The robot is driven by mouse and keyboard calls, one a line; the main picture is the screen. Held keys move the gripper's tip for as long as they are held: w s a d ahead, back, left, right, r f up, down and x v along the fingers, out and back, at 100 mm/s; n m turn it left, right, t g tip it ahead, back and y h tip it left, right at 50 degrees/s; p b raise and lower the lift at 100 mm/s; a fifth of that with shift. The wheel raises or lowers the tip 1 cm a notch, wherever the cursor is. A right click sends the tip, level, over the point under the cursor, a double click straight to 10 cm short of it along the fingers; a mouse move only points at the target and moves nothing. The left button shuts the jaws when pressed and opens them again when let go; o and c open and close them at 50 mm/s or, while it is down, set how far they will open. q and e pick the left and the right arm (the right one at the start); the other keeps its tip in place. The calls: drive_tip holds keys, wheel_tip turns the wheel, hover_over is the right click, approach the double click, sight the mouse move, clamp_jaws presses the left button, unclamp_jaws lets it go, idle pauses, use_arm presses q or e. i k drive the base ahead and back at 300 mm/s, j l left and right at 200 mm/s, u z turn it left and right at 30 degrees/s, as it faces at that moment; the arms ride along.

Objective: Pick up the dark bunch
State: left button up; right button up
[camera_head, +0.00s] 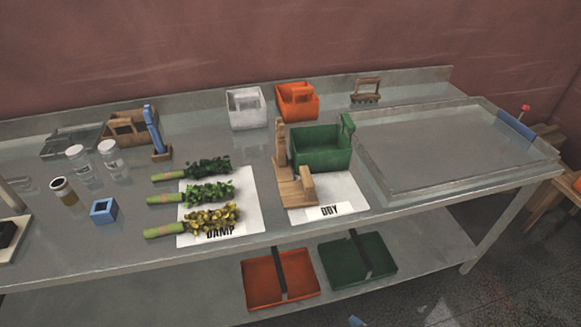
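Three leafy bunches with pale green stem ends lie one behind another on the steel table, their leaves over a white sheet marked DAMP (248,222). The rearmost is the dark bunch (208,168), with deep green leaves pointing right and its stem end (164,176) pointing left. The middle bunch (208,192) is a brighter green. The front bunch (212,217) is yellowish. Neither of my grippers is in view, and nothing is touching the bunches.
A blue square cup (104,211) and several jars stand left of the bunches. A blue upright tool (153,130) stands behind them. A green bin (321,150) and wooden blocks sit by a DRY sheet (345,190) to the right. A large tray (440,150) fills the right end.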

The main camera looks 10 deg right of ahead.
sight(192, 172)
drive_tip(key=i+l, duration=0.65)
drive_tip(key=i, duration=0.2)
